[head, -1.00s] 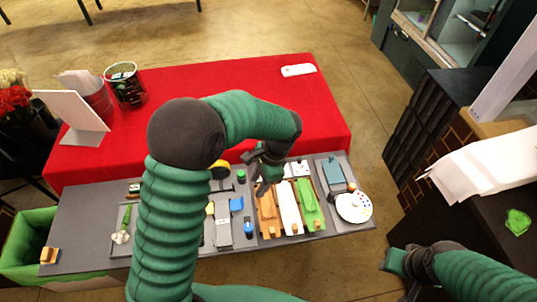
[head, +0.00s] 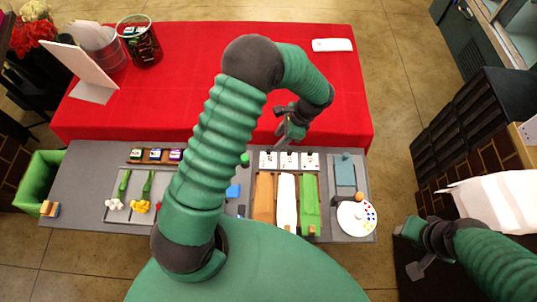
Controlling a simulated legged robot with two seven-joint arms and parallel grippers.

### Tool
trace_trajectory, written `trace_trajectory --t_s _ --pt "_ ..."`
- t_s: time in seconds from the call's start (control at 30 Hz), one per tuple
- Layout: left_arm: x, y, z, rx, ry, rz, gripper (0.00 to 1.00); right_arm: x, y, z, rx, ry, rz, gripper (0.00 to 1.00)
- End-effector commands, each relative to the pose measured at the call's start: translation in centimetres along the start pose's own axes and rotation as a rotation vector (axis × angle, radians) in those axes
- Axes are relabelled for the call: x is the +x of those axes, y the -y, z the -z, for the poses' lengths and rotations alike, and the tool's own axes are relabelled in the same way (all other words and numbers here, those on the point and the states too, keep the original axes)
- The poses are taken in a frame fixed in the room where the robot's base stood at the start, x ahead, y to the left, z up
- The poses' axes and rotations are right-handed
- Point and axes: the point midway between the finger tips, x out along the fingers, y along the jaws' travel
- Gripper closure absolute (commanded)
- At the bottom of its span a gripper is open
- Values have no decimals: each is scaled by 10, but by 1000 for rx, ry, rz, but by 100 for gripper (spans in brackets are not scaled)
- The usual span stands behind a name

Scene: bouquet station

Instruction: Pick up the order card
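Three small white cards with dark marks, a left card (head: 268,160), a middle card (head: 289,161) and a right card (head: 310,161), stand in a row at the back of the grey bench. I cannot tell which is the order card; a larger blank white board (head: 84,66) also stands tilted on the red table. My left gripper (head: 288,132) is just behind the small cards in the picture, over the red cloth's front edge, with nothing visible in it. Its finger gap is unclear. My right gripper (head: 412,246) is off the bench's right end, its fingers unclear.
The grey bench (head: 75,185) holds wrap rolls (head: 286,200), flower trays and a white palette (head: 352,222). The red table (head: 215,50) behind has buckets (head: 140,45) at left and a white object (head: 332,45) at right; its middle right is clear.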

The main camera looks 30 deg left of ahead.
Motion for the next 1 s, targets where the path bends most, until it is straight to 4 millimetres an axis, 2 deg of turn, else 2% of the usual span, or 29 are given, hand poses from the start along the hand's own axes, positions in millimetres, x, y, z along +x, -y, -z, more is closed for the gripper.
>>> trace_trajectory --t_s 0.1,0.27,0.4,0.5,0.77,1.0 --pt "24 1 1 2 1 -3 60 -4 0 1 0 0 0 64" --pt "39 -1 0 2 1 -3 60 -9 0 2 0 0 0 64" --pt "62 -7 -6 1 2 -4 60 -22 0 6 0 0 0 64" --pt "80 -6 -4 0 0 -1 60 -22 0 6 0 -1 0 64" --pt "86 -4 -2 0 -1 1 60 -22 0 5 0 0 0 64" --pt "86 -4 -2 0 -1 2 91 -22 0 5 0 0 0 64"
